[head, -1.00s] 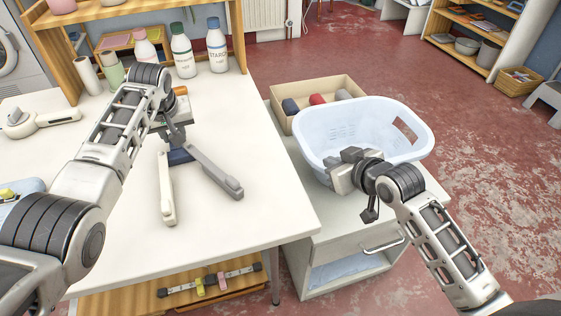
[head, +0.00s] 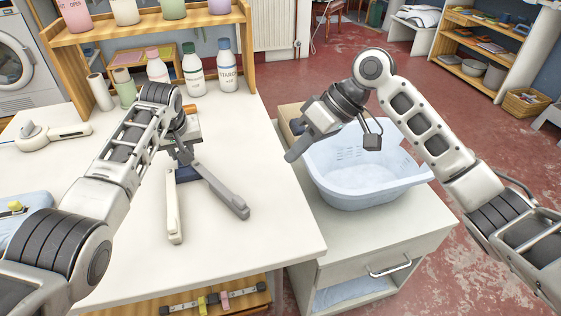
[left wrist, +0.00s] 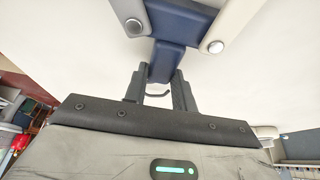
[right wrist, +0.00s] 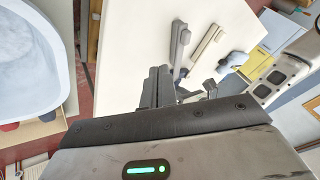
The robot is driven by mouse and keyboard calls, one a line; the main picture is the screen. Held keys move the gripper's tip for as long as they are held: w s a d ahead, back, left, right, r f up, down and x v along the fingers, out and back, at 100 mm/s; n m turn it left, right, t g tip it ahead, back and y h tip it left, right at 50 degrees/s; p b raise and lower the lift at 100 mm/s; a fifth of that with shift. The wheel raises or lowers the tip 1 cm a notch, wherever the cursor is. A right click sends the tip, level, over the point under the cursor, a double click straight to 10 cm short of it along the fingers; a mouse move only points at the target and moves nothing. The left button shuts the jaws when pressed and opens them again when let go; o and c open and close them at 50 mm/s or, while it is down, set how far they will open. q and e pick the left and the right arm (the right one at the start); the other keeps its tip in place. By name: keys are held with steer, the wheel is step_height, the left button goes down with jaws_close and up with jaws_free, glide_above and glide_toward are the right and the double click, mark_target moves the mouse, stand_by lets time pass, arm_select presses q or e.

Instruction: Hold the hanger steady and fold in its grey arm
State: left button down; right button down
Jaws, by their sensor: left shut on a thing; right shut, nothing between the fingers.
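The hanger lies on the white table with a dark blue centre piece (left wrist: 172,58), a white arm (head: 174,210) and a grey arm (head: 222,190). Both arms spread apart toward the table's front edge. My left gripper (left wrist: 160,84) is shut on the blue centre piece, which its arm partly hides in the head view. My right gripper (head: 290,156) is shut and empty, raised near the table's right edge, to the right of the grey arm and apart from it. In the right wrist view the grey arm (right wrist: 180,42) and white arm (right wrist: 208,42) lie beyond the fingertips.
A pale blue laundry basket (head: 365,190) stands on a low cabinet (head: 400,235) right of the table, below my right arm. Several bottles (head: 192,72) stand at the table's back. The table front around the hanger arms is clear.

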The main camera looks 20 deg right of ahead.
steer(key=x, duration=0.9)
steer(key=shift+s+a+r, duration=0.1)
steer(key=shift+s+a, duration=0.25)
steer(key=shift+a, duration=0.2)
steer(key=shift+s+a+r, duration=0.1)
steer(key=shift+s+a, duration=0.25)
steer(key=shift+a, duration=0.2)
steer(key=shift+s+a, duration=0.3)
steer(key=shift+a, duration=0.2)
steer(key=shift+a+f, duration=0.1)
steer(key=shift+s+a, duration=0.3)
steer(key=s+a+m+t, duration=0.1)
steer(key=a, duration=0.1)
steer(key=s+a+m+t, duration=0.1)
steer(key=a, duration=0.1)
steer(key=s+a+m, duration=0.1)
steer(key=m, duration=0.1)
steer(key=shift+a+t+h, duration=0.4)
steer(key=shift+a, duration=0.35)
